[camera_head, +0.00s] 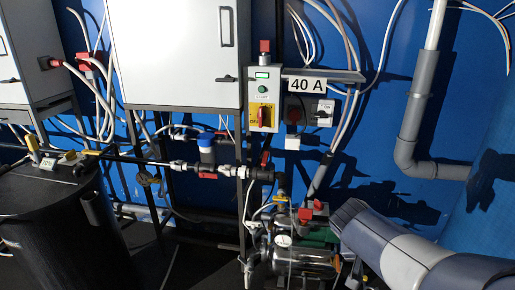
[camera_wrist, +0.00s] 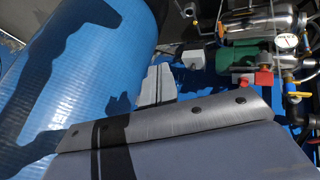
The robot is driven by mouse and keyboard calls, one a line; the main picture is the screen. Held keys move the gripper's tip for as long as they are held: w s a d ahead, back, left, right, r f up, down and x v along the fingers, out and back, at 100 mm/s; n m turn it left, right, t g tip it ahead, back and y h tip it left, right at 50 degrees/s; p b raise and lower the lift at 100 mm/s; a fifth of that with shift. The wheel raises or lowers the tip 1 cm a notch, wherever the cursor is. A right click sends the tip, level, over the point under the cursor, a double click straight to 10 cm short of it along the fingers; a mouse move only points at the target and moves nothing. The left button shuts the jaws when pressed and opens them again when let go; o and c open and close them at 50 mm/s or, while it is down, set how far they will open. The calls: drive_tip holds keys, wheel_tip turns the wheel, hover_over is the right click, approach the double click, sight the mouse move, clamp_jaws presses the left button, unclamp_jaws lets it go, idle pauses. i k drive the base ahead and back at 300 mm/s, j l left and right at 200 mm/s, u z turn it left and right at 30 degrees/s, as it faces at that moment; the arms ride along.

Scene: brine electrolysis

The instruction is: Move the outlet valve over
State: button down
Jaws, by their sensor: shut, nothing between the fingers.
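I cannot tell which valve is the outlet valve. In the head view, a valve with an upright red handle (camera_head: 265,158) sits on the pipe run left of my arm. A blue-topped fitting (camera_head: 206,146) with a red handle below it (camera_head: 208,176) sits further left. A yellow-handled valve (camera_head: 32,144) is at the far left. In the wrist view, a yellow handle (camera_wrist: 291,95) shows at the right. My gripper (camera_wrist: 158,68) is shut and empty, apart from these valves; its fingertips cannot be made out in the head view.
A black tank (camera_head: 50,220) is at left, a blue tank (camera_wrist: 80,70) beside my gripper. A grey pipe (camera_head: 409,110) runs down the wall.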

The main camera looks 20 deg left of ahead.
sight(264, 163)
drive_tip(key=i+j, duration=0.2)
drive_tip(key=j, duration=0.2)
drive_tip(key=i+j, duration=0.2)
drive_tip(key=j, duration=0.2)
drive_tip(key=i+j, duration=0.2)
drive_tip(key=j, duration=0.2)
drive_tip(key=i+j, duration=0.2)
drive_tip(key=j, duration=0.2)
drive_tip(key=i+j, duration=0.2)
drive_tip(key=j, duration=0.2)
drive_tip(key=i+j, duration=0.2)
drive_tip(key=j, duration=0.2)
drive_tip(key=i+j, duration=0.2)
drive_tip(key=j, duration=0.2)
